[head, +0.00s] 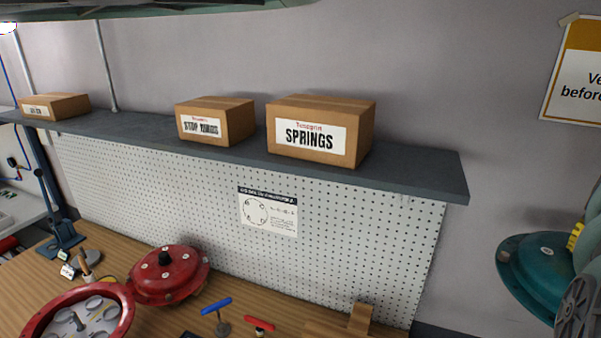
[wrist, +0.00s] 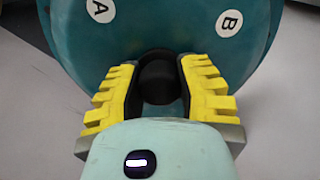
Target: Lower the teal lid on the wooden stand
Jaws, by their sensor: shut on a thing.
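The teal lid (head: 528,264) is at the right edge of the head view, held up in the air and tilted, with the wall behind it. In the wrist view the lid (wrist: 160,22) fills the top, with white labels A and B and a black knob. My gripper (wrist: 158,82) is shut on that knob, one yellow-padded finger on each side. In the head view only a bit of the gripper's yellow padding (head: 576,236) shows. A wooden piece with an upright (head: 360,319), likely the wooden stand, is cut off at the bottom edge, left of the lid.
A red lid-like housing (head: 168,276) and an open red housing (head: 78,318) are on the bench at left. A blue-handled tool (head: 217,306) and a red-handled tool (head: 259,324) stand near the wooden piece. A dark shelf (head: 420,172) with cardboard boxes juts out above.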

